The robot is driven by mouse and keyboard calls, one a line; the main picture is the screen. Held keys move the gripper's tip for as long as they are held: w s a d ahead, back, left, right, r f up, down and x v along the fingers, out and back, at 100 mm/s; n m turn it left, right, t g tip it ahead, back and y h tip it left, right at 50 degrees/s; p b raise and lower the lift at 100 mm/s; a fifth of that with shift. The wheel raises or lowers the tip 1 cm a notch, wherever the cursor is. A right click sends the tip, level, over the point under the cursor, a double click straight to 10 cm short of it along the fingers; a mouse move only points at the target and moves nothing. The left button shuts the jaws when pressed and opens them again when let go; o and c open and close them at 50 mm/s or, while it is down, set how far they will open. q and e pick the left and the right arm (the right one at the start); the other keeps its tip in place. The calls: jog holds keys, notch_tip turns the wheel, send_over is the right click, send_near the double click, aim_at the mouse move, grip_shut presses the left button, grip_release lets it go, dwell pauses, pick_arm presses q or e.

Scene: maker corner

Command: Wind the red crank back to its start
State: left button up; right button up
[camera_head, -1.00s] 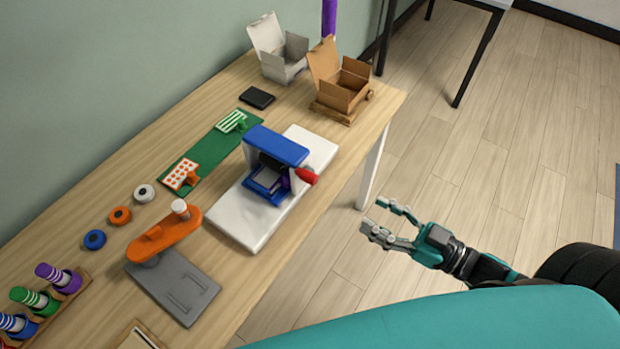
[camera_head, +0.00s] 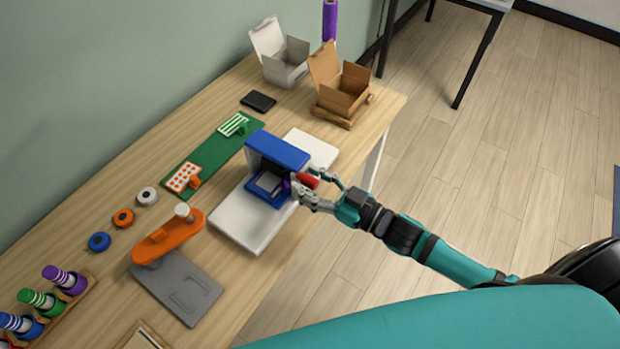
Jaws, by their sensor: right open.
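The red crank (camera_head: 308,180) sticks out from the right side of a blue machine (camera_head: 279,150). The machine stands on a white base (camera_head: 247,224) on the wooden table. My right gripper (camera_head: 312,187) is open, with its fingers on either side of the red crank handle. I cannot tell whether the fingers touch it. Part of the crank and a purple part beside it are hidden by the fingers. My left gripper is not in view.
A cardboard box (camera_head: 340,92) and a white box (camera_head: 282,62) stand open at the back. An orange press (camera_head: 167,239) on a grey plate is at the front left. A green mat (camera_head: 213,152) lies behind the machine. Open floor lies right of the table.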

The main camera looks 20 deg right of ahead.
jog(key=shift+w+a, duration=0.1)
jog(key=shift+c, duration=0.3)
grip_shut()
